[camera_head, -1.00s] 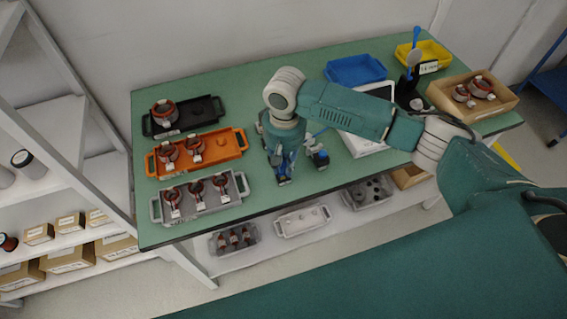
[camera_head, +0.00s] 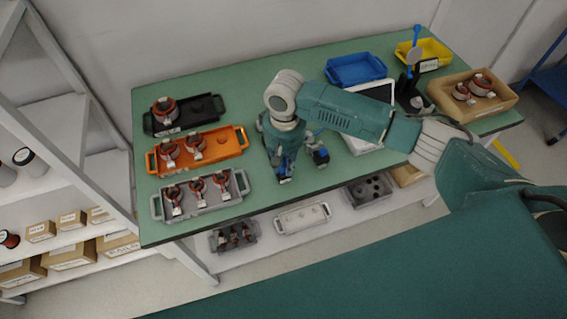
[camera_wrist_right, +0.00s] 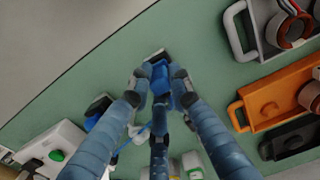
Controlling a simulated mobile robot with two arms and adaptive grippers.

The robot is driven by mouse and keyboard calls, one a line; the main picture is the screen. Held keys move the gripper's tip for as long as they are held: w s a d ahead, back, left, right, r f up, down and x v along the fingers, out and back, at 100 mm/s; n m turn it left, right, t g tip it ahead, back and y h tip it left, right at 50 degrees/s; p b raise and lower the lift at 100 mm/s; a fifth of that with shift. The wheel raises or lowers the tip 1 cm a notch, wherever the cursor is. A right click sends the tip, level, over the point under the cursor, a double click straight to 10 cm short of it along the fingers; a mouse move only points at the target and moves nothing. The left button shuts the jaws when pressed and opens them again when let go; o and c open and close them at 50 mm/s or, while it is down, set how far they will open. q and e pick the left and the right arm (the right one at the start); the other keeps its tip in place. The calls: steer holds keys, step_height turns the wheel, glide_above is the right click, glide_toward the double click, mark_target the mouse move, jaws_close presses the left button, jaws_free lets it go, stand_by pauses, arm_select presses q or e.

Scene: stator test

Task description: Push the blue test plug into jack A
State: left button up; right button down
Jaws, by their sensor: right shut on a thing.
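My right gripper (camera_head: 302,168) is low over the front middle of the green table, its fingers pointing down. In the right wrist view, my right gripper (camera_wrist_right: 159,88) is shut on the blue test plug (camera_wrist_right: 160,72). A small dark piece (camera_wrist_right: 154,54) shows at the plug's far end; I cannot tell whether it is jack A or part of the plug. A second dark block with a blue part (camera_wrist_right: 98,108) lies to the left. Jack labels are not readable. My left gripper is not in view.
A white test unit (camera_head: 362,143) stands right of my gripper; its green button (camera_wrist_right: 57,155) shows in the wrist view. Grey (camera_head: 238,196), orange (camera_head: 240,150) and black (camera_head: 207,122) trays line the left side. The table's front edge is close to my gripper.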

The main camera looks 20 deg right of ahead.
steer(key=shift+f, duration=0.55)
steer(key=c, duration=1.5)
jaws_free()
steer(key=shift+d+r, duration=0.1)
steer(key=shift+r, duration=5.95)
